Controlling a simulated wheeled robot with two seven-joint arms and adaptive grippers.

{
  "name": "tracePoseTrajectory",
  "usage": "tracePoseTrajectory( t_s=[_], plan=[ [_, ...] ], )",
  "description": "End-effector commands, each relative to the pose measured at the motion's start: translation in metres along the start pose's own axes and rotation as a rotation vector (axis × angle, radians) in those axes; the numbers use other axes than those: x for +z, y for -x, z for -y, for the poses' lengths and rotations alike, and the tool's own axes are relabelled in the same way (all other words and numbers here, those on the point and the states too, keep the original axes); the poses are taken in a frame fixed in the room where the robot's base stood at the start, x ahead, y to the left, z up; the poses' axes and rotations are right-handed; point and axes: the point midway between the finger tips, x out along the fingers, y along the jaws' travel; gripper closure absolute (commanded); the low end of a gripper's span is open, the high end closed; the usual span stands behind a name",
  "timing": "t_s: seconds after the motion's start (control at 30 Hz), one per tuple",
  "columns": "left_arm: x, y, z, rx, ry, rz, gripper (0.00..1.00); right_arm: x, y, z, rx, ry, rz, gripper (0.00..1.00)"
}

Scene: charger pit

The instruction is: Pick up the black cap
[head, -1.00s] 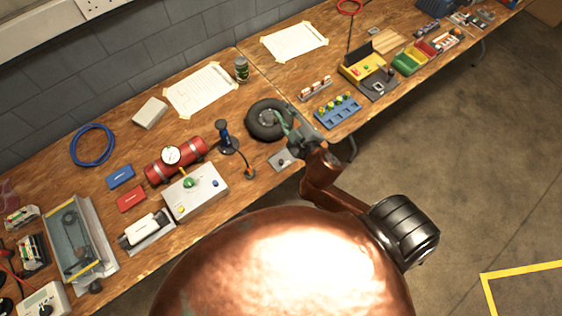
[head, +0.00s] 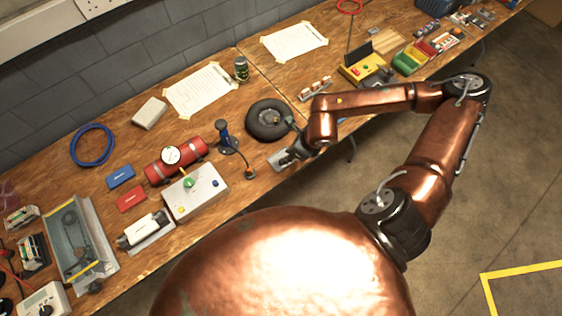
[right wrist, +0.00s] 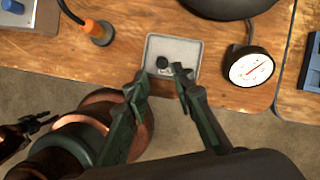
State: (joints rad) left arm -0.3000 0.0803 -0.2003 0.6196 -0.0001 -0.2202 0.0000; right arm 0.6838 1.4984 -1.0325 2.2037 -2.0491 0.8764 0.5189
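The black cap (right wrist: 162,62) lies in a small grey square tray (right wrist: 185,46) near the table's front edge. My right gripper (right wrist: 160,80) is open and empty in the right wrist view. Its fingertips are over the tray's front part, either side of the cap and slightly nearer the camera. In the head view my right gripper (head: 287,156) is over the tray (head: 276,161) and hides the cap. A dark clawed gripper, apparently my left one (right wrist: 42,124), shows at the left edge of the right wrist view, away from the table; its opening is unclear.
A black tyre (head: 262,122) lies behind the tray, with a round dial gauge (right wrist: 250,67) to its right in the wrist view. An orange-tipped hose end (right wrist: 99,32) is left of the tray.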

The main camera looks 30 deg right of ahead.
Motion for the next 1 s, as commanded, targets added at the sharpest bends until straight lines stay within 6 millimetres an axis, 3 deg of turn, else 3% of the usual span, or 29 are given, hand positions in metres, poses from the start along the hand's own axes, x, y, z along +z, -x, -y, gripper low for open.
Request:
tracePoseTrajectory(
  t_s=[0.57,0.87,1.0],
  plan=[
    [0.002,-0.006,-0.001,0.001,0.000,0.002,0.64,-0.005,-0.070,0.002,0.002,-0.001,-0.001,0.77],
    [0.001,-0.006,-0.001,0.001,0.000,0.002,0.64,-0.005,-0.074,0.002,0.002,-0.001,0.000,0.77],
    [0.001,-0.006,-0.001,0.001,0.000,0.002,0.64,-0.005,-0.074,0.002,0.002,-0.001,0.000,0.86]
  ],
)
